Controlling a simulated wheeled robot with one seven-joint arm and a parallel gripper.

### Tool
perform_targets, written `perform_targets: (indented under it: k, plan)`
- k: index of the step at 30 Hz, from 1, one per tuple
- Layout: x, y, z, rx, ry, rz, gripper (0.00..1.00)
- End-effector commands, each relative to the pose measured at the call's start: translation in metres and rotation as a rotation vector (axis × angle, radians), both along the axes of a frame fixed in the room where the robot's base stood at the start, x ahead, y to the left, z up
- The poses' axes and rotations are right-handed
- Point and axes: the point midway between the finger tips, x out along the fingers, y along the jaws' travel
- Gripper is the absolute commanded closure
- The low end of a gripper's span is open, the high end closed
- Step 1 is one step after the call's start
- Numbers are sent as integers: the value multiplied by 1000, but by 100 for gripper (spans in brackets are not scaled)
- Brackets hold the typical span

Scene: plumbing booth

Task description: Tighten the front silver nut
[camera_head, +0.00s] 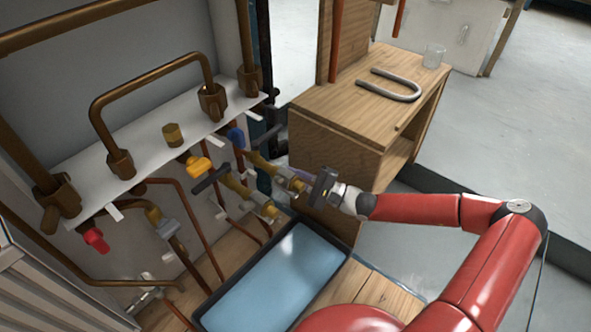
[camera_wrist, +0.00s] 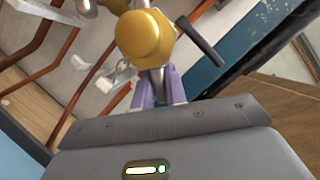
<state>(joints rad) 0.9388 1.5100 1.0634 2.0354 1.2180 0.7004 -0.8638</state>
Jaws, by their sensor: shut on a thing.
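My gripper (camera_head: 296,177) reaches in from the right to the end of a brass valve assembly (camera_head: 262,161) with dark and blue handles. In the wrist view, my gripper (camera_wrist: 159,90) has its two purple fingers closed just below a round brass fitting (camera_wrist: 144,39). They are shut on a small grey metal part, which looks like the silver nut (camera_wrist: 158,76); the fingers hide most of it. A second brass valve assembly (camera_head: 240,187) with a dark handle sits beside it, left of my gripper in the head view.
A black tray with a blue inside (camera_head: 275,280) lies below the valves. Copper pipes (camera_head: 150,72) and a white shelf (camera_head: 143,125) are at the left.

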Motion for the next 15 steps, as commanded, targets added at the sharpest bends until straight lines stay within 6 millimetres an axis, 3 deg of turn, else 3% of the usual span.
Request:
perform_targets:
  k: [10, 11, 15]
  plan:
    - [-6, 4, 1, 28, 26, 14, 100]
    - [-6, 4, 1, 29, 26, 13, 84]
    - [-6, 4, 1, 28, 26, 14, 65]
